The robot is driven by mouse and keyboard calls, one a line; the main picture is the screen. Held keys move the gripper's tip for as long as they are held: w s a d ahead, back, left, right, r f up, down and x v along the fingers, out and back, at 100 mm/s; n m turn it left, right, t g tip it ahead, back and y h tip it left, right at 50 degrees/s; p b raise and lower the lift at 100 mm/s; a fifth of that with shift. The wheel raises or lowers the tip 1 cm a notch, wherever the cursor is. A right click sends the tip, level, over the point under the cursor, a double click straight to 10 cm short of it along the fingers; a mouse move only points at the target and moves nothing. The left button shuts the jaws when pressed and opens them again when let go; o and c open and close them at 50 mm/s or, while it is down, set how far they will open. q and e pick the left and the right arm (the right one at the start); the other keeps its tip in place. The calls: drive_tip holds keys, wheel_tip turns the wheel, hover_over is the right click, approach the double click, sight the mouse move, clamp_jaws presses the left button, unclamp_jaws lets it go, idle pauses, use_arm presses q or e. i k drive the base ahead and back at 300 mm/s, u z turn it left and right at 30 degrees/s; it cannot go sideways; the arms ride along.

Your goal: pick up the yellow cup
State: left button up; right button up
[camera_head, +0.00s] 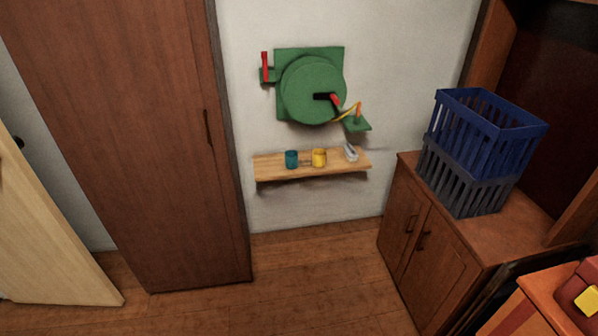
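The yellow cup (319,158) stands upright on a light wooden wall shelf (275,171). A teal cup (291,159) stands on the same shelf, just to its left, with a small gap between them. A small grey-white object (351,152) lies on the shelf to the right of the yellow cup; it is too small to identify. Neither of my grippers shows in the head view. Nothing hides the yellow cup.
A green wall-mounted device (312,90) hangs above the shelf. A tall brown wardrobe (130,130) stands on the left, and a brown cabinet (440,255) with stacked blue and grey crates (485,135) on the right. The wooden floor (310,280) before the shelf is clear.

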sight(319, 158)
drive_tip(key=i, duration=1.65)
drive_tip(key=u, duration=0.25)
drive_tip(key=i, duration=0.8)
drive_tip(key=u, duration=0.2)
